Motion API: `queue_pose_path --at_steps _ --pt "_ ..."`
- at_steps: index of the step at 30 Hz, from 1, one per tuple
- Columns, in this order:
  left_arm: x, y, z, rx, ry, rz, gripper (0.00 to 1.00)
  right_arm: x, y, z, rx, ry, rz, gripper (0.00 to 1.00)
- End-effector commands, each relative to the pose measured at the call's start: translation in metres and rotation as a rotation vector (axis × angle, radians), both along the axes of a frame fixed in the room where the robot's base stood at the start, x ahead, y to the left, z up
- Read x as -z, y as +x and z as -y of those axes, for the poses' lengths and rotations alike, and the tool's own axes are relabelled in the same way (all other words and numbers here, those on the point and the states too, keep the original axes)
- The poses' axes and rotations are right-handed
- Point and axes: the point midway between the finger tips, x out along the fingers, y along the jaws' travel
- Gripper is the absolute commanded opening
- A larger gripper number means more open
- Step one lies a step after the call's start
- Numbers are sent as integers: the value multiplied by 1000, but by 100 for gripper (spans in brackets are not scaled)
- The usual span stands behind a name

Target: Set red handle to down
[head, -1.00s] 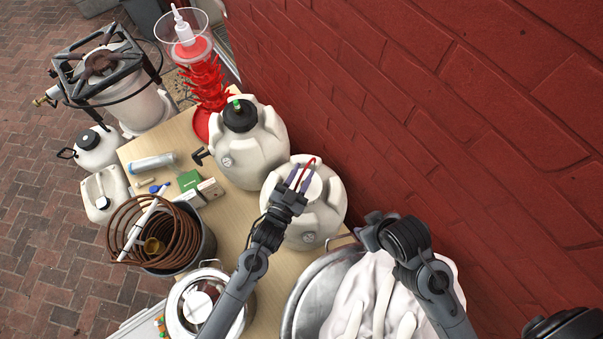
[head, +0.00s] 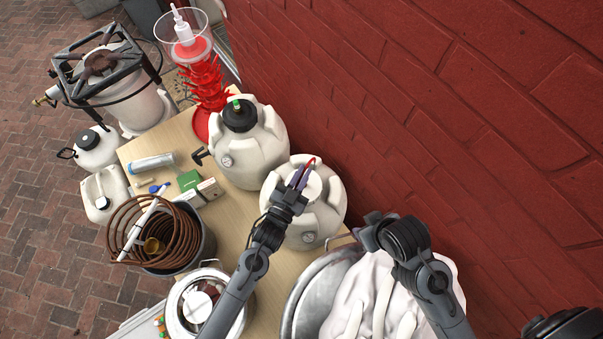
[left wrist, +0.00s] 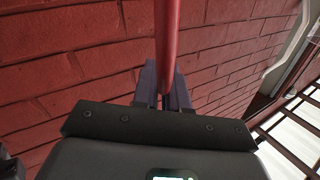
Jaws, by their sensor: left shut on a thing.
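The red handle (head: 308,166) is a thin curved red bar above the right-hand white fermenter keg (head: 325,222), near its top. In the left wrist view the red handle (left wrist: 167,45) runs up from between my finger pads. My left gripper (head: 299,177) is shut on the red handle; its fingers (left wrist: 165,85) sit on either side of it. The lower end of the handle is hidden by the fingers. My right arm shows at the lower right in the head view, over a white cloth, but its fingertips cannot be made out.
A second white keg (head: 252,150) with a black cap stands behind. A red bottle tree (head: 205,85) is farther back. The brick wall (head: 450,120) rises close on the right. A metal pot (head: 300,295) with white cloth (head: 375,300) and a copper coil (head: 150,235) are nearer.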

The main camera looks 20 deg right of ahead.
Motion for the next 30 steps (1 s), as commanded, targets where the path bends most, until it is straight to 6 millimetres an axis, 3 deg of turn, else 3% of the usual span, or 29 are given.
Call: queue_pose_path --at_steps 24,30 --pt "15 -39 37 1 337 359 0 6 0 2 -5 -8 0 43" --pt "20 -45 42 0 334 353 0 8 0 1 -2 -3 -1 43"
